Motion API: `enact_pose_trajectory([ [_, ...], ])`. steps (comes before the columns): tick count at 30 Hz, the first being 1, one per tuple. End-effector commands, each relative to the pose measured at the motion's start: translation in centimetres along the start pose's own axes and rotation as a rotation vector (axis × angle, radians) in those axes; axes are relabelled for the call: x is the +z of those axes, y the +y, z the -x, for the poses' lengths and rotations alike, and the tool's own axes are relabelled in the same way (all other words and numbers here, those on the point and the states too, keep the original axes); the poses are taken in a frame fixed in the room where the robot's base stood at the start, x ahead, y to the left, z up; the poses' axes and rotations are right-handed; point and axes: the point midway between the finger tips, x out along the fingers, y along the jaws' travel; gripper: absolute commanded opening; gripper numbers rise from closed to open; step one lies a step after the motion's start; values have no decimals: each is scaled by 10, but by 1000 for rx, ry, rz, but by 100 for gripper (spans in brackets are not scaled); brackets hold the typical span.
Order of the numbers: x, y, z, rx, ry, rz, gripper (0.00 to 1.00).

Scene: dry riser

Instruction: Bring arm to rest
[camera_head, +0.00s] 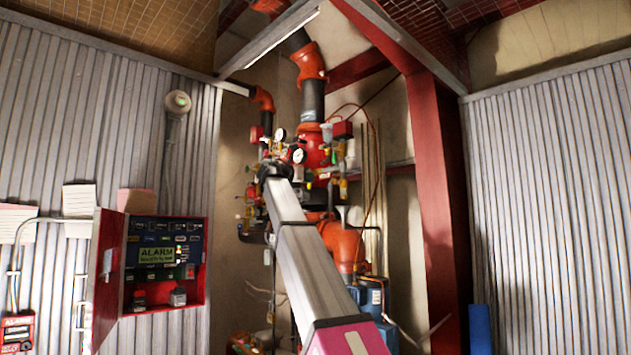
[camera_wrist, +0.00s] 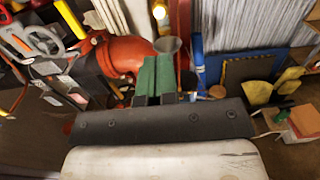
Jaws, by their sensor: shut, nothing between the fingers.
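My arm reaches forward and up in the head view, with its far end in front of the red and black riser pipes (camera_head: 311,100). In the wrist view my gripper (camera_wrist: 154,75) shows as two green fingers side by side, shut with nothing between them. Its fingertips are hidden in the head view. Behind the fingers in the wrist view is an orange-red pipe (camera_wrist: 118,55). I cannot tell whether the fingers touch anything.
An open red alarm box (camera_head: 165,262) hangs on the corrugated wall at left. Gauges (camera_head: 298,155) and valves crowd around my arm's end. A red steel column (camera_head: 437,190) stands right of it.

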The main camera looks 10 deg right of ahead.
Motion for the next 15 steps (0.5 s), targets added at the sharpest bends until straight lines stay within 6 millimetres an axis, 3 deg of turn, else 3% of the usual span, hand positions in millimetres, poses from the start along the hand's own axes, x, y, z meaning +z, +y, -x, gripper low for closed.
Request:
enact_pose_trajectory([
  [15,0,0,7,-1,0,0,0],
])
